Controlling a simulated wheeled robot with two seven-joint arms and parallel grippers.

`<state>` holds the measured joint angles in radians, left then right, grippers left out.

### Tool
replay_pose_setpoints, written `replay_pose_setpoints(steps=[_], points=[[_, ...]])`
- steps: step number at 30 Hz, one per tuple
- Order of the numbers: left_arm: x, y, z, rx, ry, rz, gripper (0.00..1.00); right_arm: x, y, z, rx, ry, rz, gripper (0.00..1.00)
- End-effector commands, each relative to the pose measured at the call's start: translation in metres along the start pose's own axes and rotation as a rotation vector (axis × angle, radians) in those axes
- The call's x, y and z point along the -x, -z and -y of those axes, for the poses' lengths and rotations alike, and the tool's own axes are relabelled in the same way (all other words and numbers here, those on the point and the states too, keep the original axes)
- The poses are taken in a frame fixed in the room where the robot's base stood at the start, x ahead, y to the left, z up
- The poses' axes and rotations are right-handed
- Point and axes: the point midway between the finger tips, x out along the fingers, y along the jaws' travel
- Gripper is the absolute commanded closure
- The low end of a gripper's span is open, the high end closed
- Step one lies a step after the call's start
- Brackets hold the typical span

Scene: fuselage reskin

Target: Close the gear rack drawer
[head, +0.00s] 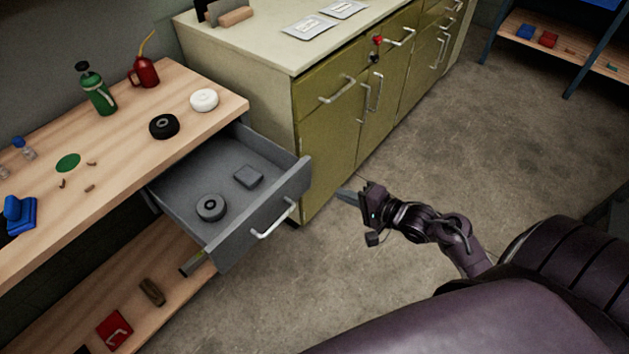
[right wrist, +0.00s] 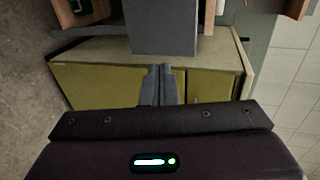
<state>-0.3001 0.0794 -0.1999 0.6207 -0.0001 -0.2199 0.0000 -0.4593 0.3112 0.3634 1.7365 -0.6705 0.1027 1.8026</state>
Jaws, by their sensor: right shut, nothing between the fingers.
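The grey gear rack drawer (head: 262,226) stands pulled out from under the wooden bench in the head view. A round dark part (head: 211,207) and a small square grey block (head: 248,176) lie in it. Its silver handle (head: 274,219) is on the front face. My right gripper (head: 345,195) is shut and empty, to the right of the drawer front and apart from it. In the right wrist view the shut fingers (right wrist: 158,84) point toward a grey panel (right wrist: 165,28), which looks like the drawer front. My left gripper is not in view.
The wooden bench (head: 120,140) holds a green bottle (head: 97,93), a red oil can (head: 145,72), and black and white rolls. An olive cabinet (head: 325,135) with silver handles stands right behind the drawer. A lower shelf (head: 180,293) lies below. The floor (head: 480,130) to the right is clear.

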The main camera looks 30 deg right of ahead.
Motion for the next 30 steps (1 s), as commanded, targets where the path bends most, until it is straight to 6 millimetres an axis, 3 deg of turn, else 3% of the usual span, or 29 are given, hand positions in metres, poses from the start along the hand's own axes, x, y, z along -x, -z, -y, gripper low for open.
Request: replay_pose_setpoints(steps=[6,13,19,30], points=[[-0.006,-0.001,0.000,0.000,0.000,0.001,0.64,-0.050,0.001,0.000,0.001,0.001,0.000,1.00],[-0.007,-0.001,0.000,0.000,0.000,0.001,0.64,-0.087,0.000,0.007,0.002,0.000,0.000,1.00],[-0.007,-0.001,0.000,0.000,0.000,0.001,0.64,-0.100,-0.001,0.011,0.001,-0.001,0.000,1.00],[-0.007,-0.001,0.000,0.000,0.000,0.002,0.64,-0.102,-0.001,0.011,0.001,-0.002,-0.001,1.00]])
